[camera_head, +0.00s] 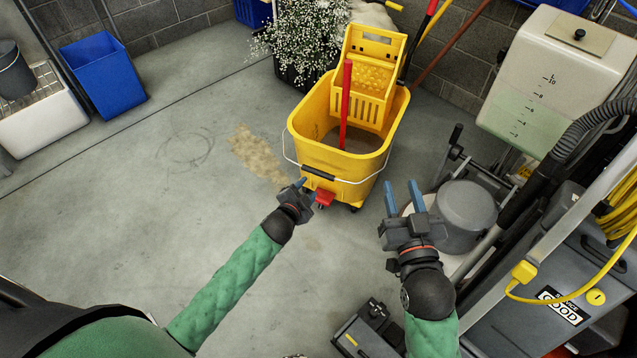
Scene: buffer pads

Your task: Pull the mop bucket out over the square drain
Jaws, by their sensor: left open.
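The yellow mop bucket (340,180) stands upright on its casters on the concrete floor, with a wringer (368,75) at its back and a red handle (346,100) rising from it. Its wire bail hangs across the front wall, with a black grip (318,173). A red part (325,198) shows low on the front. My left gripper (308,188) is open at the bucket's front, just below the black grip; I cannot tell whether it touches. My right gripper (404,197) is open and empty, right of the bucket and apart from it. I cannot make out a square drain.
A grey cylindrical container (466,214) and a floor machine with a pale tank (540,90) crowd the right. A flowering plant (303,38) stands behind the bucket. A blue bin (103,73) is at upper left. The floor left of the bucket is clear, with a brown stain (256,155).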

